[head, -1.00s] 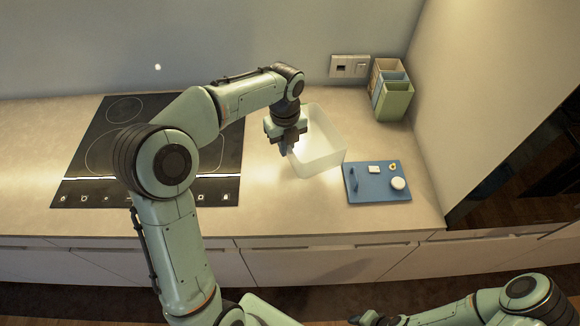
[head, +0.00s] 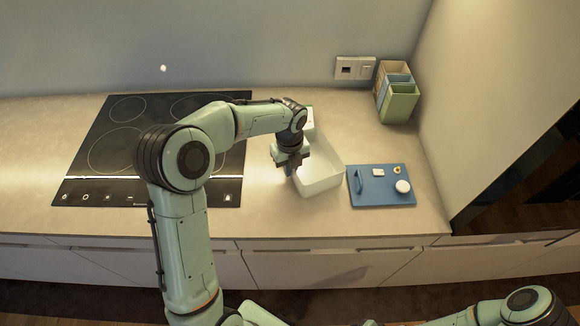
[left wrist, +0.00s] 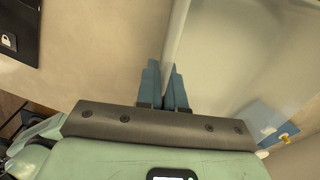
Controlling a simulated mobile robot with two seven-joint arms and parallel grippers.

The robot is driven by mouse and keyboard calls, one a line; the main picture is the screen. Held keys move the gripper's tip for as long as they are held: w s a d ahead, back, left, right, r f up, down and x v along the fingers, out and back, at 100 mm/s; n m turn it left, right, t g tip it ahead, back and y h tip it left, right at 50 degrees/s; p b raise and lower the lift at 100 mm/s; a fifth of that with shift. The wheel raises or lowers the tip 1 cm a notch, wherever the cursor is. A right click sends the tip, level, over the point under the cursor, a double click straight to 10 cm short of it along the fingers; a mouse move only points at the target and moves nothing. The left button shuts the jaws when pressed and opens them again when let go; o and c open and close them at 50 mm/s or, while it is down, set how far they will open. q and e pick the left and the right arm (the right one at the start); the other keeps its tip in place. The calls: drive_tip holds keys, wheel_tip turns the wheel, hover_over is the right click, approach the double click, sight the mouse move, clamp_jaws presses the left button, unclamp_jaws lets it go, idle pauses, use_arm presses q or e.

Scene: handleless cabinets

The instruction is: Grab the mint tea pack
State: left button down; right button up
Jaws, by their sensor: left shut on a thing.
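My left gripper (head: 290,172) is shut on the left wall of a white open container (head: 322,178). In the left wrist view, the blue fingers (left wrist: 165,82) stand on either side of the container's thin wall (left wrist: 178,35). I see no pack that I can make out as mint tea.
A blue board (head: 372,198) with small items lies just right of the container. Beige, blue and green open boxes (head: 400,105) stand at the back right by the wall. A black cooktop (head: 110,155) is on the left. Bare counter (head: 260,215) lies in front.

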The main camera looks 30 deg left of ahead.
use_arm(q)
drive_tip(key=shift+f, duration=0.2)
drive_tip(key=c, duration=1.3)
unclamp_jaws()
drive_tip(key=shift+o, duration=0.2)
drive_tip(key=shift+r, duration=0.1)
